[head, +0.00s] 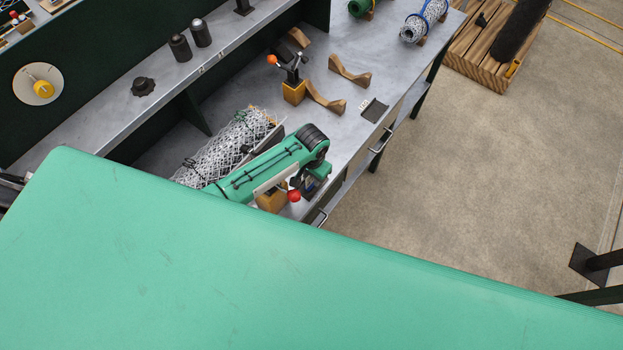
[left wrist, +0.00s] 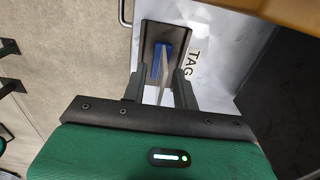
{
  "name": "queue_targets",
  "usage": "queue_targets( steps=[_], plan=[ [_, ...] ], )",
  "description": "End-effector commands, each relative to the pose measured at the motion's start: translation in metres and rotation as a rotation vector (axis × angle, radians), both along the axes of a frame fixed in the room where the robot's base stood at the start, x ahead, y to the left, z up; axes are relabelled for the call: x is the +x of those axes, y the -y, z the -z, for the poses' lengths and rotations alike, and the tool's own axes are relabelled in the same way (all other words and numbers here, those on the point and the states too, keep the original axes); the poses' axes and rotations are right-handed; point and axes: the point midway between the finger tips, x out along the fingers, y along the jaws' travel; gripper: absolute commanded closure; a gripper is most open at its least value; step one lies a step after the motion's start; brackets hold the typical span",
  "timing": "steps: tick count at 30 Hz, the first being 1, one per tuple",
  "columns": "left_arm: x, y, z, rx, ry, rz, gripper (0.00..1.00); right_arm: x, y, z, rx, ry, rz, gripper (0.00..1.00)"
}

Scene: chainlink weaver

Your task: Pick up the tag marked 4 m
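My left gripper (left wrist: 158,90) is in the left wrist view with its two dark fingers apart. A thin pale strip (left wrist: 161,85) shows between the fingers, with gaps to both. Whether it is a tag is unclear. Beyond the fingertips is a dark tray (left wrist: 151,34) with a blue piece (left wrist: 159,60) in it. The word TAG is printed on the bench beside the tray. No marking 4 is readable. In the head view my left gripper (head: 318,172) is low over the bench's front edge, its fingers mostly hidden. My right gripper is not seen.
A second dark tray (head: 374,110) lies on the grey bench (head: 345,45) by the front edge. Wooden cradles (head: 349,71), a clamp with an orange knob (head: 293,75) and a roll of wire mesh (head: 225,150) stand nearby. Drawer handles (head: 380,141) stick out. Floor to the right is open.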

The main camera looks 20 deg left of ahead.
Motion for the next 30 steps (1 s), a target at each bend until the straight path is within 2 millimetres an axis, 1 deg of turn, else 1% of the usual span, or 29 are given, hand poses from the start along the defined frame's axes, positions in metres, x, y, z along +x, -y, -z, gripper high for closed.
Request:
queue_targets(
  steps=[4, 5, 6, 9, 17, 23, 26, 30],
  plan=[
    [0.000, 0.000, 0.000, 0.000, 0.000, 0.000, 0.71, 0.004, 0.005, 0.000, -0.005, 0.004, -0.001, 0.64],
    [0.000, 0.000, 0.000, 0.000, 0.000, 0.000, 0.75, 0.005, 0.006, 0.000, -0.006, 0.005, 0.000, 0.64],
    [0.000, 0.000, 0.000, 0.000, 0.000, 0.000, 0.83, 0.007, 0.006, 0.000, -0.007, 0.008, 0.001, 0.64],
    [0.000, 0.000, 0.000, 0.000, 0.000, 0.000, 1.00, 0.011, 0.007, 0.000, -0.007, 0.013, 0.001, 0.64],
    [0.000, 0.000, 0.000, 0.000, 0.000, 0.000, 1.00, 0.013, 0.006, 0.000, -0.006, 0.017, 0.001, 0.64],
    [0.000, 0.000, -0.003, 0.000, -0.001, 0.000, 1.00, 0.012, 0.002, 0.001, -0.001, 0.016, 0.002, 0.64],
    [0.001, 0.000, -0.008, 0.000, 0.001, 0.000, 1.00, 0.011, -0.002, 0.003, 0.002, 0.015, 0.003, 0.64],
    [0.001, 0.000, -0.023, -0.001, 0.002, 0.000, 1.00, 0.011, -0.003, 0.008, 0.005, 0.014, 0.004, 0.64]
  ],
)
